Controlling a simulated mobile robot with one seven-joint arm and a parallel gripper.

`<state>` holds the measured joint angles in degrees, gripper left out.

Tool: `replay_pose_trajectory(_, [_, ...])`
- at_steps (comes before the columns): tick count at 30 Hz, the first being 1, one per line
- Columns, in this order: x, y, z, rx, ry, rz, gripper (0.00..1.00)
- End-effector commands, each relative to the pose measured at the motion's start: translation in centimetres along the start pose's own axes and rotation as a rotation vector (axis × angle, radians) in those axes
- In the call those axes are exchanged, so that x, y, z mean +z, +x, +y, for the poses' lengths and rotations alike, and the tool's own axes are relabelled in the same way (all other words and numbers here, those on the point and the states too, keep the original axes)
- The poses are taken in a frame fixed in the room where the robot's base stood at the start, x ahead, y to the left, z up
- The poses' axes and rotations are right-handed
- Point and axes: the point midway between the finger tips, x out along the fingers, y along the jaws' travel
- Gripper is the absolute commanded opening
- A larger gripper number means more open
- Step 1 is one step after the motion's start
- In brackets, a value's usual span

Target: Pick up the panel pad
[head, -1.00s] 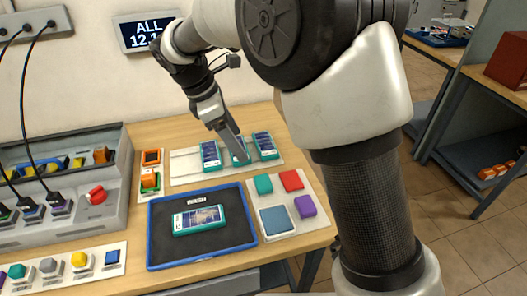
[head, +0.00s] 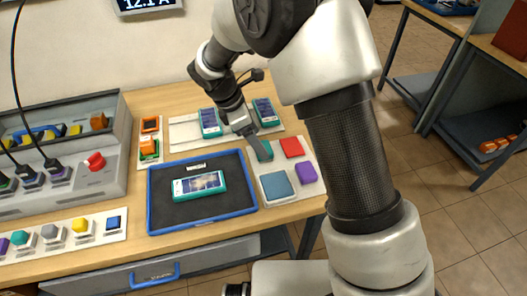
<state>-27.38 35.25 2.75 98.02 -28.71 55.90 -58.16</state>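A white plate (head: 300,203) at the right of the bench bears several pads: a teal pad (head: 267,155), a red pad (head: 292,147), a large blue-grey square pad (head: 276,185) and a purple pad (head: 306,172). I cannot tell for sure which one is the panel pad. My gripper (head: 259,150) points down at the teal pad and partly covers it. Whether it touches the pad is unclear. Its fingers are small and dark, so I cannot see whether they are open or shut.
A blue-rimmed dark tray (head: 215,228) holds a teal-framed device (head: 199,186) left of the plate. Two similar upright devices (head: 210,123) (head: 265,112) stand on a white strip behind. A grey console (head: 70,170) and a button row (head: 62,237) fill the left.

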Motion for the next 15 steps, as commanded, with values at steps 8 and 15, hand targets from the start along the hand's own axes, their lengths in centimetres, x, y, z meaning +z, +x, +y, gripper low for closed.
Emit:
replay_pose_trajectory(8, [0.0,3.2,-0.2,-0.001,0.001,0.001,0.72])
replay_pose_trajectory(15, [0.0,3.2,-0.2,-0.001,0.001,0.001,0.69])
